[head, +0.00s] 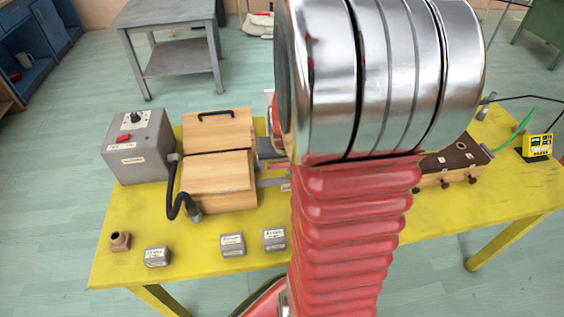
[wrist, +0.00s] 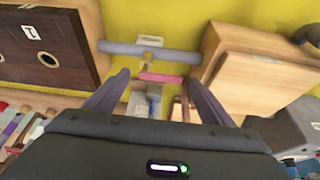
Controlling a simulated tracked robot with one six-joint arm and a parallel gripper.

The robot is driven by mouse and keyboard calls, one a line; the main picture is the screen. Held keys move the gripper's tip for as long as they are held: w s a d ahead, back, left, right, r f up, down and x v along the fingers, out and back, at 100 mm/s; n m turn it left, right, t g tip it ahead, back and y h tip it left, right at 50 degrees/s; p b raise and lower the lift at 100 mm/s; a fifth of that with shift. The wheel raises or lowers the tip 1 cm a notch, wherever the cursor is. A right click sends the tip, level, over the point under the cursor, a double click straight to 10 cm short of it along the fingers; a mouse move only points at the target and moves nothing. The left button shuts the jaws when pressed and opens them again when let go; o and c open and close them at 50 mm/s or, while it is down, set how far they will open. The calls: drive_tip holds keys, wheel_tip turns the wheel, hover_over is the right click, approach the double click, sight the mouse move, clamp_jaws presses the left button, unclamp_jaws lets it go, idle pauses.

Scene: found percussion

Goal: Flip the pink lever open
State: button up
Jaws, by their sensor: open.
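The pink lever (wrist: 160,77) shows in the wrist view as a short flat pink bar, between and just beyond my fingertips. It lies beside a grey crossbar (wrist: 150,52) and a small tan knob (wrist: 147,67). In the head view only a bit of the pink lever (head: 278,166) shows; my arm hides the rest. My gripper (wrist: 158,78) is open, with its two dark fingers spread either side of the lever's line and nothing held. I cannot tell how far above the lever they are. My gripper is hidden behind my arm in the head view.
A wooden box (head: 217,185) with a black handle stands left of the lever, beside a grey control box (head: 138,145) with a red button. A dark-topped wooden box (head: 452,160) stands right. Small labelled grey blocks (head: 232,244) line the yellow table's (head: 135,215) front.

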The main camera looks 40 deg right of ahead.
drive_tip(key=shift+r, duration=0.15)
drive_tip(key=shift+s+a+r, duration=0.15)
drive_tip(key=shift+r, duration=0.35)
drive_tip(key=v, duration=1.2)
drive_tip(key=shift+r, duration=0.2)
drive_tip(key=shift+s, duration=0.1)
drive_tip(key=s+a+r+n+y, duration=0.1)
drive_tip(key=a+n, duration=0.1)
drive_tip(key=a, duration=0.6)
drive_tip(key=s+a+r+n+t, duration=0.1)
drive_tip(key=s+a+r+n, duration=0.1)
drive_tip(key=a, duration=0.6)
drive_tip(key=s+a+r+n+y, duration=0.1)
drive_tip(key=a+r+n, duration=0.1)
drive_tip(key=a, duration=0.5)
drive_tip(key=shift+s+a+r+n+t+y, duration=0.3)
drive_tip(key=shift+a+n+t, duration=0.1)
drive_tip(key=shift+n, duration=0.1)
